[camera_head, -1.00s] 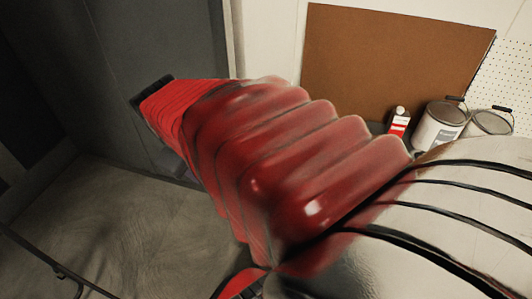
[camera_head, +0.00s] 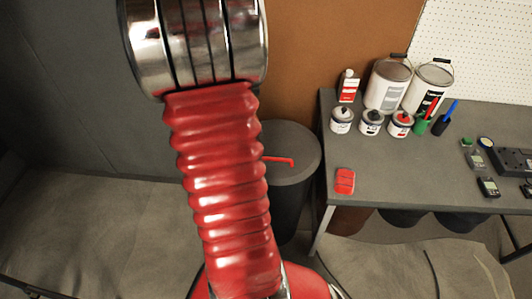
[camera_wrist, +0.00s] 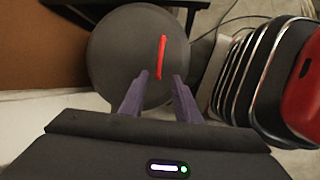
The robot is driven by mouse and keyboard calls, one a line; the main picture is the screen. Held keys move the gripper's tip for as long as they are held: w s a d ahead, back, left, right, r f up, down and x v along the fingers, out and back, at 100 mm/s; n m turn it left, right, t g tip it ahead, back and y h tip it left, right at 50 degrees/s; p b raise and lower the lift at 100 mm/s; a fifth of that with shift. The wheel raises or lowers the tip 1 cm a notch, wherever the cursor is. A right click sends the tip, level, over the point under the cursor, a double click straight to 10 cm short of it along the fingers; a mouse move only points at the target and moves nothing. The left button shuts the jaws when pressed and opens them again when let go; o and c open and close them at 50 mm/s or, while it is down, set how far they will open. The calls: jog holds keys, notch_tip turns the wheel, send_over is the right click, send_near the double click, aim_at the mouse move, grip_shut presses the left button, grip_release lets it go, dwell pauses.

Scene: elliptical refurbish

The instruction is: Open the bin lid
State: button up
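The bin (camera_head: 297,195) is a dark grey cylinder left of the workbench, partly hidden behind my red arm in the head view. Its round lid (camera_head: 305,145) is shut on top and has a thin red handle (camera_head: 281,160). In the wrist view the lid (camera_wrist: 115,48) fills the upper middle, with the red handle (camera_wrist: 161,57) upright in the picture. My gripper (camera_wrist: 160,83) shows two purple fingers, apart and empty, pointing at the lid. The handle lies beyond the fingertips, roughly in line with the gap. My gripper is not visible in the head view.
The workbench (camera_head: 400,165) stands right of the bin. It bears paint buckets (camera_head: 388,85), small cans (camera_head: 370,122), a red block (camera_head: 345,181) and several devices. A brown board (camera_head: 330,40) stands behind.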

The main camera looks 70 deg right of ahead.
aim_at(274, 159)
dwell(0.3)
jog(key=x, duration=1.3)
jog(key=shift+d+f, duration=0.15)
jog(key=shift+f, duration=0.2)
jog(key=shift+c, duration=0.3)
grip_shut()
jog(key=shift+a, duration=0.3)
jog(key=shift+d, duration=0.2)
